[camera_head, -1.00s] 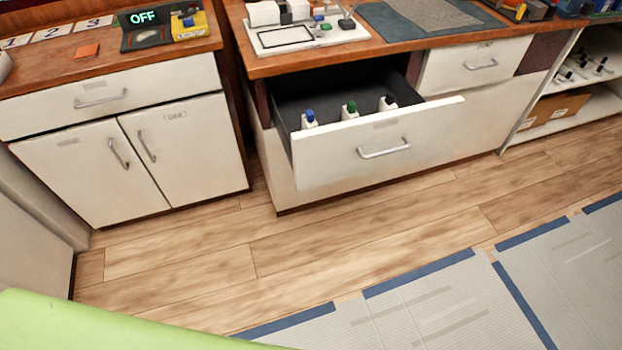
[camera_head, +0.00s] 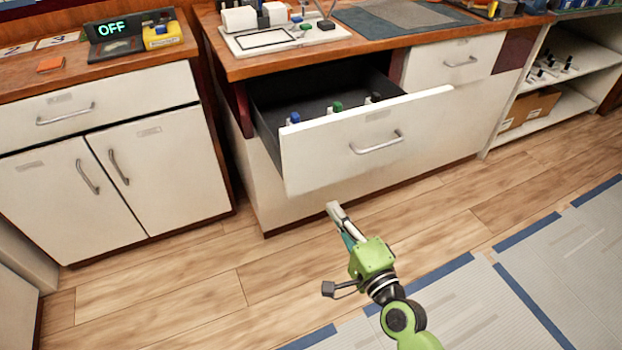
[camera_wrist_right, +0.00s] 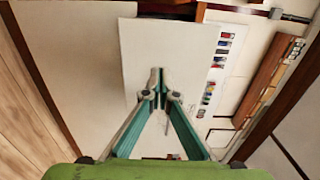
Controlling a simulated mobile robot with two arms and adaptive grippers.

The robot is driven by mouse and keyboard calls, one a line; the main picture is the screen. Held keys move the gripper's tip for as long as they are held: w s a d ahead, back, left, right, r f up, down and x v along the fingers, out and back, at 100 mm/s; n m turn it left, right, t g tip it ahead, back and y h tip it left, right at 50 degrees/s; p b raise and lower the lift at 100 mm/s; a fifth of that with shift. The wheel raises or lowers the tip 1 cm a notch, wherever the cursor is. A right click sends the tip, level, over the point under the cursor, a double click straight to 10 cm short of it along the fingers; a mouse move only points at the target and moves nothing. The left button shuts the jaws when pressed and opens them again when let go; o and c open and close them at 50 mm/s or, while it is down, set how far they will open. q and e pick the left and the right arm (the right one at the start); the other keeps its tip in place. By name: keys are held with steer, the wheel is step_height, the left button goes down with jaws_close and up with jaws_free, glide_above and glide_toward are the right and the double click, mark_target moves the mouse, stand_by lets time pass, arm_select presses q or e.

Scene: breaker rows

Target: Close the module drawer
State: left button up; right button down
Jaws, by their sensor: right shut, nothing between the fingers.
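The module drawer (camera_head: 330,149) is pulled out of the white cabinet under the wooden counter, with a bar handle (camera_head: 376,142) on its front. My left gripper is not in view.
The wooden counter (camera_head: 290,57) carries a white tray and a grey mat (camera_head: 400,17). A second cabinet with shut doors (camera_head: 160,170) stands at left, and an open shelf (camera_head: 570,65) at right.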

mark_target(308, 169)
steer(key=x, duration=1)
steer(key=shift+w, duration=0.2)
steer(key=shift+x, duration=0.8)
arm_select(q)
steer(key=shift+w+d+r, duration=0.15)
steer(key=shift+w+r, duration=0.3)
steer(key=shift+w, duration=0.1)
arm_select(e)
steer(key=shift+f, duration=0.1)
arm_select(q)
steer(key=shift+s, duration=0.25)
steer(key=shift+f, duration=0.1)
